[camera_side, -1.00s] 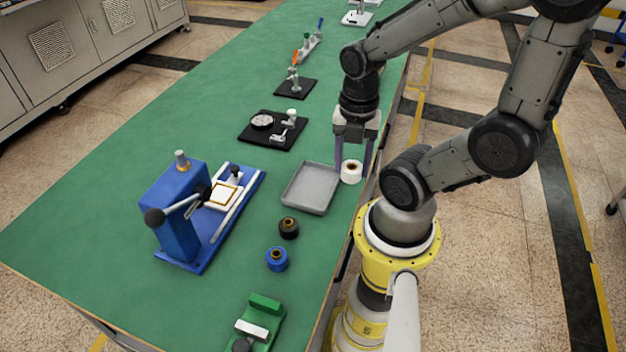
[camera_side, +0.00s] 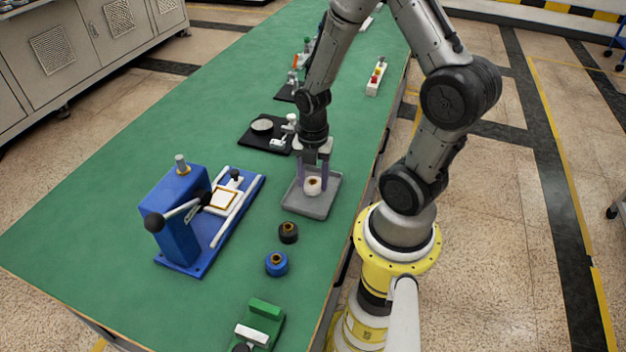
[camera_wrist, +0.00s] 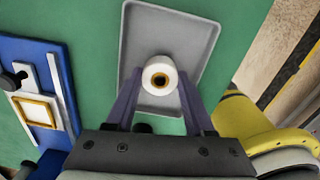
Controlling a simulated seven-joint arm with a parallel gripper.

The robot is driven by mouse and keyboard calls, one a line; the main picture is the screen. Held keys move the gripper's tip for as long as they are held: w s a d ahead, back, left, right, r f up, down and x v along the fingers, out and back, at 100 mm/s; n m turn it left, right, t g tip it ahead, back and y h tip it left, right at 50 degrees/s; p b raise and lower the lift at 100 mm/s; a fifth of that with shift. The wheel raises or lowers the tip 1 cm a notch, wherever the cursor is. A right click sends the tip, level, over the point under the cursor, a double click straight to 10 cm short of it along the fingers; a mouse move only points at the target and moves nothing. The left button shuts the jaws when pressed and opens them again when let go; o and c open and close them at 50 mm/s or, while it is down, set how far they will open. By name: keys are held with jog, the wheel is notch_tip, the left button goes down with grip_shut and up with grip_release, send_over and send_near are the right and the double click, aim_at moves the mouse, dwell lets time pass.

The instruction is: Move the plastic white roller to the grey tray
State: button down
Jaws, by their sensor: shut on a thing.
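The white roller (camera_side: 312,186) is a short white cylinder with a brown-ringed hole in its top. It is upright between the fingers of my gripper (camera_side: 313,180), which is shut on it. The grey tray (camera_side: 318,207) is shallow and rectangular, and the roller is over its middle. In the wrist view the roller (camera_wrist: 160,76) sits between my two purple fingers (camera_wrist: 159,90), with the tray (camera_wrist: 188,29) behind and around it. I cannot tell whether the roller touches the tray floor or is just above it.
A black roller (camera_side: 288,232) and a blue roller (camera_side: 276,263) stand in front of the tray. A blue lever press (camera_side: 180,215) is to the left. A black plate (camera_side: 262,139) with a disc and small fixture lies behind. Green table is clear at front left.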

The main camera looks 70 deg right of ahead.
aim_at(313, 181)
jog(key=shift+f, duration=0.3)
jog(key=shift+f, duration=0.1)
jog(key=shift+c, duration=1.4)
grip_release()
notch_tip(313, 181, up, 11)
jog(key=s+a+r+m+t, duration=0.2)
jog(key=a+r+m, duration=0.3)
jog(key=r+m, duration=0.2)
jog(key=s+a+r+m+t, duration=0.3)
jog(key=a+r+m, duration=0.3)
jog(key=m, duration=0.6)
jog(key=shift+s+r+t, duration=0.25)
jog(key=shift+r+t, duration=0.05)
jog(key=shift+r, duration=0.05)
